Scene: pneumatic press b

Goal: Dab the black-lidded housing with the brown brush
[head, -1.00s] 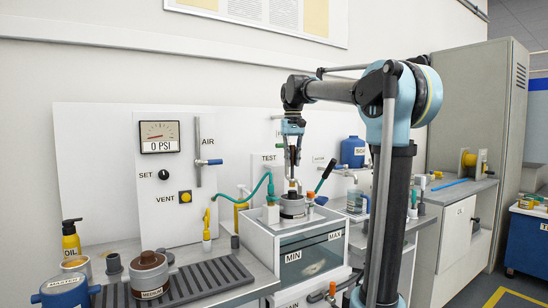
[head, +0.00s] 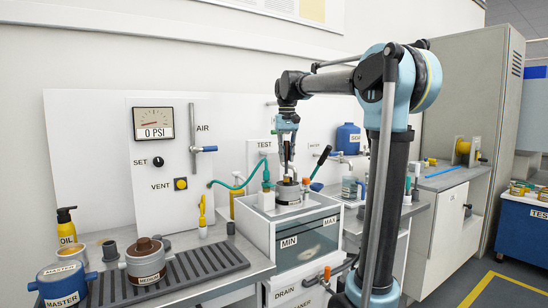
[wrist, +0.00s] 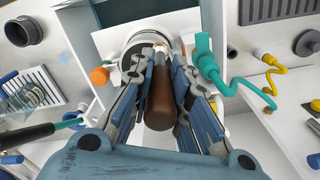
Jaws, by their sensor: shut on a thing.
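My gripper (head: 287,158) is shut on the brown brush (wrist: 159,97), whose handle runs between the fingers in the wrist view.
The clear tank (head: 308,245) has MIN and MAX marks. A brown-topped housing (head: 146,264) and a blue master housing (head: 63,287) are at the left.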

